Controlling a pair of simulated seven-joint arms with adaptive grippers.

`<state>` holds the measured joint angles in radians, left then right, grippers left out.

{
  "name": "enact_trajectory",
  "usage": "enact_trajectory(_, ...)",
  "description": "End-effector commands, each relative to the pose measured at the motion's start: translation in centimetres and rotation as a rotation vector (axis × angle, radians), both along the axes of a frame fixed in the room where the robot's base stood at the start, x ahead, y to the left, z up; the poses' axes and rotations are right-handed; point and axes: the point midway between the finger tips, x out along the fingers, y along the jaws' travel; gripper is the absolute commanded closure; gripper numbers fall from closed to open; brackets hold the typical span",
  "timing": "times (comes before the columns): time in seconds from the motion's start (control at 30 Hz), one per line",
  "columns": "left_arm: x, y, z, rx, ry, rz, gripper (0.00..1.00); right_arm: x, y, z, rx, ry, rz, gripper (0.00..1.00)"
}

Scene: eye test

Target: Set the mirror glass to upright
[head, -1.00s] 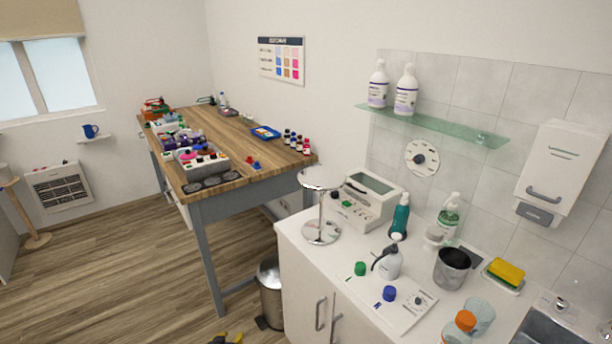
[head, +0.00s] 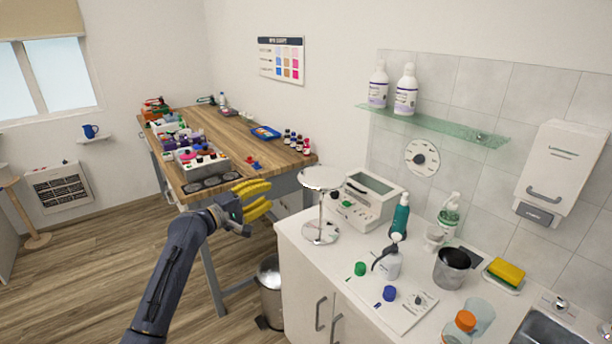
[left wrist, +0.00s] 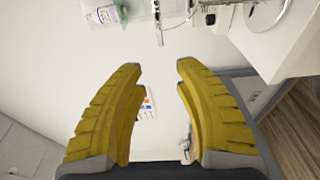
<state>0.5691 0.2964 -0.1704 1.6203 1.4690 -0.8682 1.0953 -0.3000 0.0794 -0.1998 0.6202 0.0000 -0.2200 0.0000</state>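The mirror glass (head: 320,178) is a round disc on a chrome stand, at the left end of the white counter. It lies nearly flat, its face close to level. The stand's round base (head: 320,233) rests on the counter. In the left wrist view, which is turned sideways, the glass (left wrist: 157,22) shows edge-on as a thin strip, with the base (left wrist: 268,14) to its right. My left gripper (head: 267,196) has yellow fingers, open and empty, left of the glass and apart from it. The open fingers also show in the left wrist view (left wrist: 157,66). My right gripper is not in view.
A white device (head: 365,207) stands close behind the mirror. A wooden workbench (head: 235,135) lies behind my left gripper. A metal bin (head: 270,290) stands below.

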Motion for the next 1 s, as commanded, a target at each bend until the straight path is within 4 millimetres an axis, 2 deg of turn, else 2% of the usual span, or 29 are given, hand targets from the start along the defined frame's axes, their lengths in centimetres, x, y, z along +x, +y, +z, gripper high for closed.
enact_trajectory(0.27, 1.7, -1.4, -0.1, -0.018, 0.018, 0.001, 0.68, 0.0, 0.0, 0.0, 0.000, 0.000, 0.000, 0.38)
enact_trajectory(0.8, 8.8, -8.0, 0.0, -0.018, 0.019, 0.001, 0.68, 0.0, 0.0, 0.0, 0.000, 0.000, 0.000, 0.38)
enact_trajectory(1.0, 10.9, -9.8, -0.1, -0.015, 0.018, 0.001, 0.68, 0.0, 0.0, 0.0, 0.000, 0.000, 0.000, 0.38)
